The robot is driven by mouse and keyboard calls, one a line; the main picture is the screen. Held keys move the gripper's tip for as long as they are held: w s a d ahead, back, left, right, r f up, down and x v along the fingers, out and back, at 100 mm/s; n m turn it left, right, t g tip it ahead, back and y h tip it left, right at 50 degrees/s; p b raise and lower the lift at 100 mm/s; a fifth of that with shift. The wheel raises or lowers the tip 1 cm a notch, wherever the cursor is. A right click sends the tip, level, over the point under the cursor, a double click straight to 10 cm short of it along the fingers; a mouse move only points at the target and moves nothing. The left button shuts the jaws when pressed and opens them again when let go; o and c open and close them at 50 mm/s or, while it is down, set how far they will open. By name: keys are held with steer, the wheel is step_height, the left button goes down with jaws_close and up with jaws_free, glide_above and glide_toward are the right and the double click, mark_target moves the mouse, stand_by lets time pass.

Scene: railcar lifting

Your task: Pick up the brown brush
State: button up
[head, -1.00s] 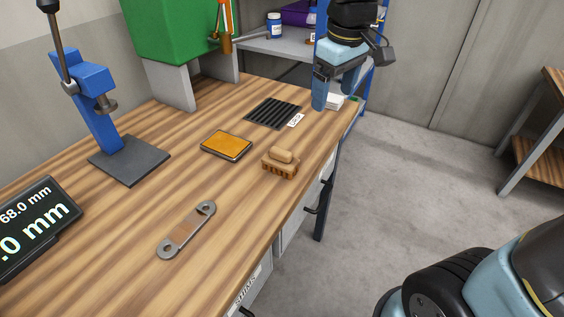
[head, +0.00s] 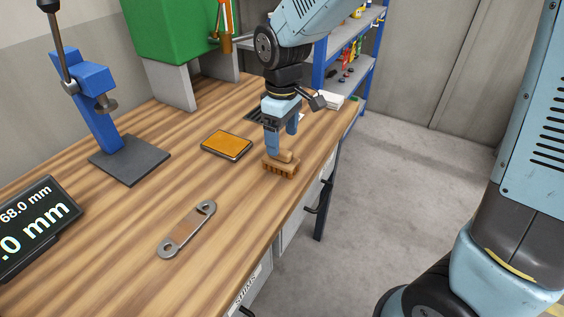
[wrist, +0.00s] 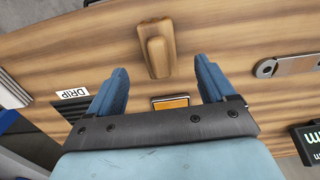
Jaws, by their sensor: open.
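The brown brush (head: 281,168) lies on the wooden bench near its right edge, its rounded handle on top. My gripper (head: 282,143) is just above and behind it, fingers pointing down; one finger overlaps the handle in the head view, and I cannot tell there if it touches. In the wrist view the brush (wrist: 156,48) lies beyond the fingertips, roughly in line with the gap between them. My gripper (wrist: 160,78) is open there, with nothing between its fingers.
An orange-topped pad (head: 227,144) lies left of the brush. A metal link with a brown middle (head: 187,229) is nearer. A blue press (head: 98,110) and a display (head: 38,232) stand at left. A black drip grate (head: 254,116) is partly hidden behind my gripper.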

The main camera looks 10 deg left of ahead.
steer(key=shift+w+a+f, duration=0.1)
steer(key=shift+a+f, duration=0.05)
steer(key=shift+f, duration=1.45)
steer(key=shift+a+f, duration=0.1)
steer(key=shift+f, duration=1.45)
steer(key=c, duration=1.3)
steer(key=shift+r, duration=0.3)
step_height(320, 180, up, 2)
steer(key=shift+r, duration=0.15)
steer(key=s+d+r, duration=0.2)
steer(key=s+r, duration=0.1)
steer(key=s, duration=0.1)
steer(key=s+d+r, duration=0.3)
steer(key=s, duration=0.1)
steer(key=s+d+r, duration=0.2)
steer(key=s+r, duration=0.2)
steer(key=shift+d+r, duration=0.1)
steer(key=shift+d, duration=0.05)
